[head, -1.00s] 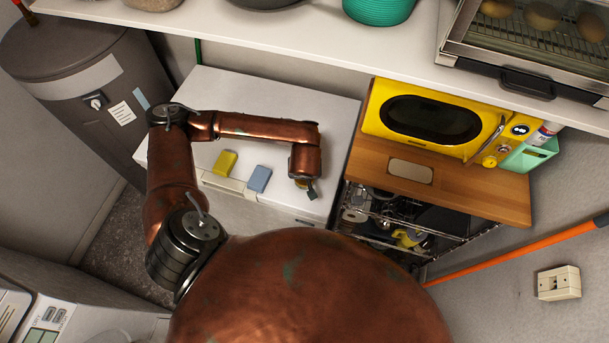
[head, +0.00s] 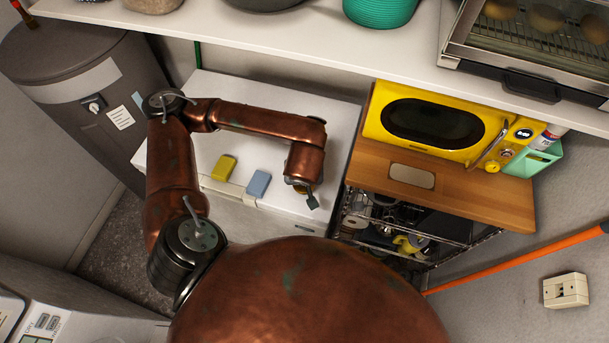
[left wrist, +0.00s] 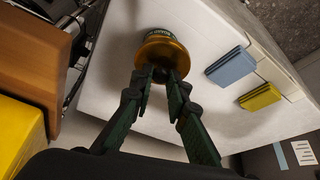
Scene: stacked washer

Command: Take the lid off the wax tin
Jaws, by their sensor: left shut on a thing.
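The wax tin (left wrist: 159,34) is small and round with a dark printed label. It stands on the white top near its edge in the left wrist view. Its gold lid (left wrist: 163,52) faces my left gripper (left wrist: 160,74), whose fingers are shut at the lid's middle. I cannot tell whether the lid is seated or slightly raised. In the head view my left gripper (head: 308,198) points down at the right front of the white top, with only a bit of gold showing beside it. The fingers and wrist hide most of the tin there. My right gripper is not in view.
A yellow sponge (head: 224,167) and a blue sponge (head: 259,183) lie left of the gripper on the white machine top (head: 265,150). A wooden board with a yellow microwave (head: 432,122) stands to the right. A white shelf (head: 270,30) overhangs the back.

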